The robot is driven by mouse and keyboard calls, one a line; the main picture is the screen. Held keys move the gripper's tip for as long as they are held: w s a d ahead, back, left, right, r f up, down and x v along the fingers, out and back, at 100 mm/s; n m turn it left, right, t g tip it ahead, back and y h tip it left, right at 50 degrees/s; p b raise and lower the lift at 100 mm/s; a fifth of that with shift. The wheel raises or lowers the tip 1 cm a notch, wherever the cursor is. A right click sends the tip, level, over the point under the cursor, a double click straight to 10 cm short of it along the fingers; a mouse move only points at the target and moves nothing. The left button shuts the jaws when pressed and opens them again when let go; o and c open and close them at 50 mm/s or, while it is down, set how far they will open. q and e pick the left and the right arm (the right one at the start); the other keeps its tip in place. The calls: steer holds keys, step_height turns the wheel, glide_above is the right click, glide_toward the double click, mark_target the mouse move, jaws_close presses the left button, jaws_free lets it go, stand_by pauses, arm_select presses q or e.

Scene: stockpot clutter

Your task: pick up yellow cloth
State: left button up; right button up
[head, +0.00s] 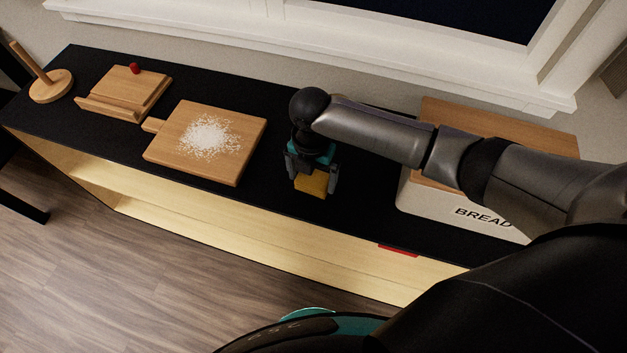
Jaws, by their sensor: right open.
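The yellow cloth (311,184) is a small folded piece low on the black counter, right of the cutting board. My right gripper (314,190) points down over it, with one finger on each side of it in the picture. The gripper is open. I cannot tell whether the fingers touch the cloth, and the gripper body hides its far part. My left gripper is not in view.
A cutting board (178,154) with white powder (208,137) lies left of the gripper. A wooden stand (124,90) and a paper-towel holder (50,86) are farther left. A white bread box (430,205) stands close on the right. Black counter (270,205) is bare around the cloth.

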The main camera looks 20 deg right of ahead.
mark_target(312, 180)
steer(key=shift+f, duration=0.9)
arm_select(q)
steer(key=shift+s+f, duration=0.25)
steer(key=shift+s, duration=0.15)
arm_select(e)
steer(key=shift+c, duration=0.2)
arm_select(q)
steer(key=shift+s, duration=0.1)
arm_select(e)
steer(key=c, duration=1)
steer(key=shift+o, duration=0.2)
steer(key=shift+r, duration=0.15)
arm_select(q)
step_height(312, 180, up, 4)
steer(key=p, duration=0.3)
steer(key=shift+p, duration=0.4)
arm_select(e)
step_height(312, 180, up, 20)
